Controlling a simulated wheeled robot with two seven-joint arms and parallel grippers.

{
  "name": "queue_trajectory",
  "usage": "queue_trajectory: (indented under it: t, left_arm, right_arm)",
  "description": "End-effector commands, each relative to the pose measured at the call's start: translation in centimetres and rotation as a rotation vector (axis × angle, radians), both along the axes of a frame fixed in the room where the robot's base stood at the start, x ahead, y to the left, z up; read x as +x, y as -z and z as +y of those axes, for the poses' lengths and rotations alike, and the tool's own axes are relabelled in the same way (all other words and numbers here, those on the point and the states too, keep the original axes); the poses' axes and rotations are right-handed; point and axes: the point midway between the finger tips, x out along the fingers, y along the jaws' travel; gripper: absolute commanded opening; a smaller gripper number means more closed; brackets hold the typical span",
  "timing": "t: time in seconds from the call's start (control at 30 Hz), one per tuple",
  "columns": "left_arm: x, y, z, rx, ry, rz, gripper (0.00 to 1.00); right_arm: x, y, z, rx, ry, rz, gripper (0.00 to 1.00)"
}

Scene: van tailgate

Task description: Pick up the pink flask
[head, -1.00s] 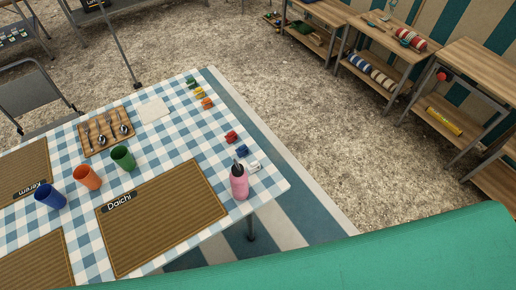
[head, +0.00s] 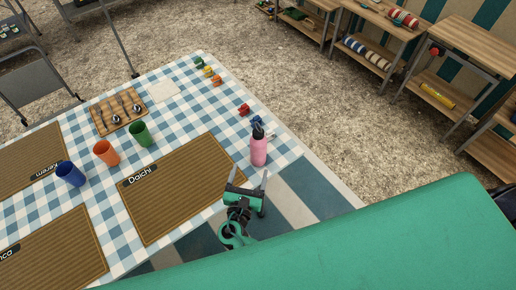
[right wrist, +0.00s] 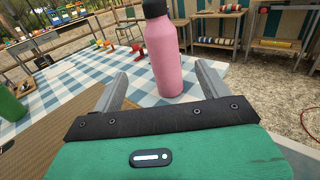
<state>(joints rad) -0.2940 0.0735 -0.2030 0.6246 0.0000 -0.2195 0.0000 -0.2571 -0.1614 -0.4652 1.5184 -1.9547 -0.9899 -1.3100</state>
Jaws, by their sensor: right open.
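The pink flask (head: 259,151) with a dark cap stands upright on the checked table (head: 187,110), near its right corner. In the right wrist view the flask (right wrist: 163,55) stands ahead of the fingers, slightly right of the middle between them, with its top cut off. My right gripper (head: 248,180) is open and empty, just in front of the flask at the table's edge and apart from it. Its two spread fingers also show in the right wrist view (right wrist: 160,92). My left gripper is in neither view.
Small red (head: 243,109) and blue (head: 257,121) items lie behind the flask. The Daichi placemat (head: 180,190) lies to its left, with a green cup (head: 139,134), an orange cup (head: 106,153) and a blue cup (head: 70,173) beyond. Wooden shelves (head: 440,75) stand at the back right.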

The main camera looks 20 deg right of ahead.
Motion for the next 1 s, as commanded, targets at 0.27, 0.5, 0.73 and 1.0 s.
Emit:
queue_trajectory:
  t: [0.27, 0.5, 0.73, 1.0]
  left_arm:
    - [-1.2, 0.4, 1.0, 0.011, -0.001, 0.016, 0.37]
    - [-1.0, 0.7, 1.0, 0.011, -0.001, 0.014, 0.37]
    - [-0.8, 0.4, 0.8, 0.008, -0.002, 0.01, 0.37]
    - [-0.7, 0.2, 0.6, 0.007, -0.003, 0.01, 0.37]
  right_arm:
    - [3.9, -0.5, -1.8, -0.027, -0.004, -0.007, 0.77]
    - [7.1, -0.4, -3.6, -0.024, -0.005, -0.005, 0.77]
    - [8.1, -0.8, -4.3, -0.023, -0.005, -0.005, 0.77]
    - [11.1, -1.5, -6.5, -0.023, -0.005, -0.006, 0.77]
